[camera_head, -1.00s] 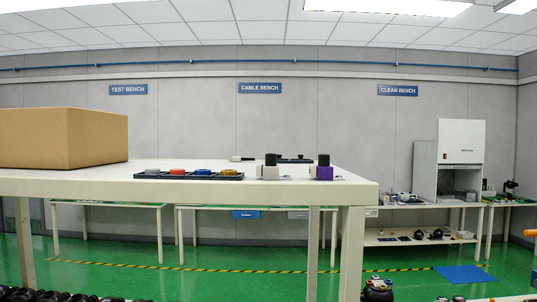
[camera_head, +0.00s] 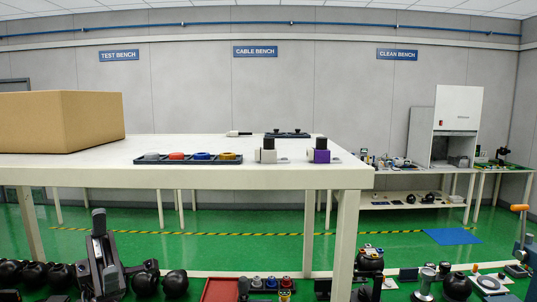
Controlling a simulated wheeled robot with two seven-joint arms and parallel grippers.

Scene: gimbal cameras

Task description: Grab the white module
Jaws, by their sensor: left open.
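The white module (camera_head: 266,153) is a small pale block with a black top. It sits upright on the white table (camera_head: 230,178), near the front edge and right of the middle. A similar module with a purple front (camera_head: 320,153) stands to its right, apart from it. My left gripper (camera_head: 102,252) is dark, at the lower left, below the tabletop and well to the left of the white module. It is open and touches neither module. My right gripper is not visible.
A large cardboard box (camera_head: 60,122) stands at the table's left end. A dark tray (camera_head: 288,134) lies behind the modules. Several items stand on a lower surface beneath the table.

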